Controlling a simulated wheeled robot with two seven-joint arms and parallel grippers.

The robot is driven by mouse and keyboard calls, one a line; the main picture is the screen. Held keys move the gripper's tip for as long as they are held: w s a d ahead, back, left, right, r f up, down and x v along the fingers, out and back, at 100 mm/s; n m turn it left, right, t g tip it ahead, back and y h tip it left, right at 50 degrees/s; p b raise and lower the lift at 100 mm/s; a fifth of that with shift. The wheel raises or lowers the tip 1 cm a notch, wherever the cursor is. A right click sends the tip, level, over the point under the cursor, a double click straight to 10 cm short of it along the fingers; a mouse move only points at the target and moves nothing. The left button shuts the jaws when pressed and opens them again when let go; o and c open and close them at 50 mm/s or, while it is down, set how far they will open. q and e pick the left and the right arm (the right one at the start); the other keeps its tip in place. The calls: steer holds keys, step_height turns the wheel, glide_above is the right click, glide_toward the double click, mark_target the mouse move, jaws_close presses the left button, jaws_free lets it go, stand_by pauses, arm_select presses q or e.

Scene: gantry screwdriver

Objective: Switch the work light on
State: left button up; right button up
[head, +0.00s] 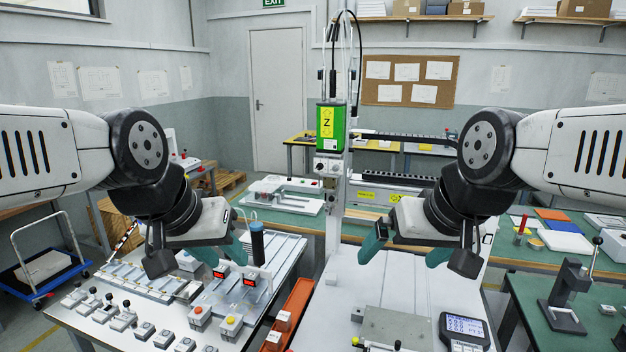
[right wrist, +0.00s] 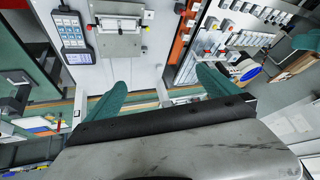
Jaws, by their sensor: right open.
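I cannot pick out the work light or its switch for certain in these views. A small grey box (head: 329,166) with dark round parts sits on the gantry column below the green Z-axis motor (head: 330,128). My left gripper (head: 222,252) hangs above the left bench, its teal fingers apart and nothing seen between them. My right gripper (head: 405,248) hangs over the white bench right of the column, open and empty. In the right wrist view its fingers (right wrist: 160,90) are spread wide. Neither gripper touches a switch that I can see.
The left bench (head: 75,318) carries several small switches and buttons, red displays (head: 234,281) and a dark upright cylinder (head: 257,245). A green table (head: 600,325) with a lever press stands further right.

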steer(key=shift+c, duration=0.4)
steer(key=c, duration=1.1)
steer(key=shift+w+d, duration=0.1)
steer(key=shift+w, duration=0.15)
steer(key=c, duration=0.3)
steer(key=shift+t, duration=0.4)
steer(key=w, duration=0.1)
steer(key=w+d, duration=0.1)
steer(key=w, duration=0.2)
steer(key=shift+d+r, duration=0.25)
jaws_close()
steer(key=w+d+f+m+t+h, duration=0.1)
steer(key=w+d+f+t+h, duration=0.15)
steer(key=w+d, duration=1.05)
steer(key=w+d+f+m+t+h, duration=0.1)
steer(key=w+d+f+t+h, duration=0.2)
steer(key=w+d, duration=0.95)
steer(key=w+d+f+t, duration=0.3)
steer(key=w+d+f, duration=0.55)
steer(key=f, duration=0.35)
steer(key=s+d+f+m+t+h, duration=0.1)
steer(key=s+d+f, duration=0.3)
steer(key=f, duration=0.2)
steer(key=s+d+f+m+t+h, duration=0.1)
steer(key=s+d+f+t, duration=0.1)
steer(key=f, duration=0.4)
steer(key=shift+s+d+f+h, duration=0.35)
steer(key=shift+s+d, duration=0.5)
steer(key=shift+s, duration=0.2)
